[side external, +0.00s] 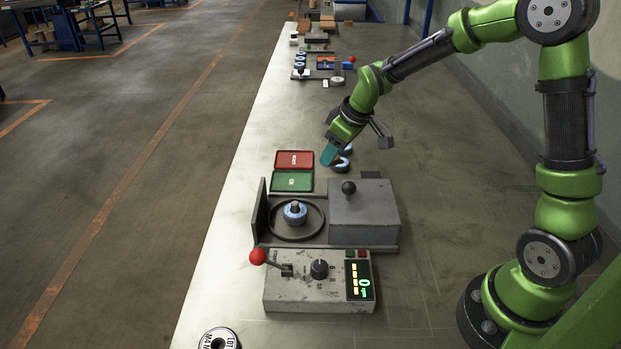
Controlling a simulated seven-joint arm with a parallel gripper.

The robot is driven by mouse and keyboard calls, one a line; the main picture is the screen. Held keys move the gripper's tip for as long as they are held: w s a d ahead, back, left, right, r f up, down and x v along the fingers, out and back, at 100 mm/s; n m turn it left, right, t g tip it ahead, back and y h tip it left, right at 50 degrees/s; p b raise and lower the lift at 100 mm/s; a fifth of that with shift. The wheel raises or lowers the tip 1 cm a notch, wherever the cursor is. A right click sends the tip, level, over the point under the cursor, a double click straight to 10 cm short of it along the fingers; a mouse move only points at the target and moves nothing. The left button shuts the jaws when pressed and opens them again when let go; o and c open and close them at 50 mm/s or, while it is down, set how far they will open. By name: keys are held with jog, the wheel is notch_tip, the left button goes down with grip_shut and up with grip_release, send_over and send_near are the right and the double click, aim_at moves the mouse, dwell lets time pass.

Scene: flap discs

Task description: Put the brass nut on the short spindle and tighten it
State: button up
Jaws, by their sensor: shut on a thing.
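One loose disc (343,166) lies at the fingertips and another (346,149) lies just behind.
A red tray (294,160) and a green tray (292,181) lie behind the machine. The control box (320,295) with a red-knobbed lever is in front. The table's right side is clear.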

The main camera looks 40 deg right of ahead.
aim_at(296, 203)
jog(key=a+n, duration=0.1)
jog(key=a, duration=0.3)
jog(key=a+n, duration=0.1)
jog(key=a, duration=0.3)
jog(key=s+a+y, duration=0.1)
jog(key=a, duration=0.3)
jog(key=shift+s+a+r+n, duration=0.1)
jog(key=shift+r+n, duration=0.15)
jog(key=shift+n, duration=0.15)
jog(key=shift+a+f+g, duration=0.1)
jog(key=shift+f+g, duration=0.1)
jog(key=shift+g, duration=0.1)
jog(key=shift+f, duration=1.55)
jog(key=shift+f, duration=1)
jog(key=shift+f, duration=0.6)
jog(key=shift+f, duration=0.1)
